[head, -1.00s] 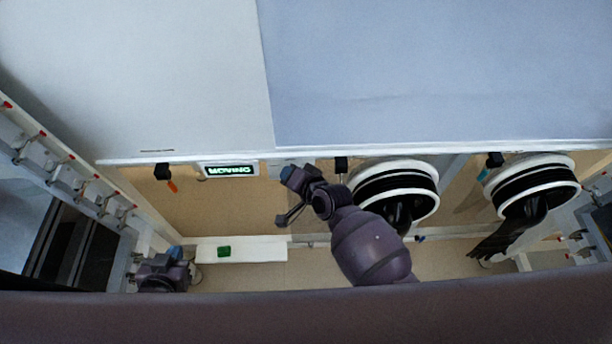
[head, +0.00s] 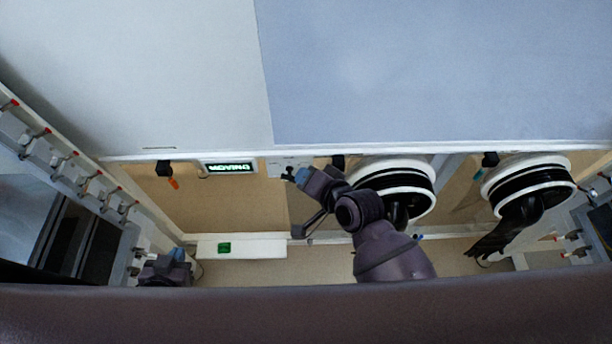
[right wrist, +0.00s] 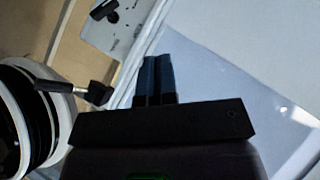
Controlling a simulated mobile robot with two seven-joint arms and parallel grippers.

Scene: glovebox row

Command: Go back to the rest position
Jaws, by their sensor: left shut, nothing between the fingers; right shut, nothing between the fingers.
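My right gripper (head: 302,175) is in the middle of the head view, in front of the cabinet wall beside the left round glove port. Its blue fingers are together and empty; they also show closed in the right wrist view (right wrist: 157,80), against the pale panel. My left gripper (head: 177,254) is low at the left of the head view, by the end of the white ledge. It is shut, and most of that arm is hidden below the frame.
Two round ports with white rims and black gloves, a left port (head: 428,169) and a right port (head: 570,188), stand right of my right gripper. A lit display (head: 231,167) reads MOVING. A white ledge (head: 262,248) carries a green item (head: 224,247). Red-tipped fittings (head: 74,154) line the left wall.

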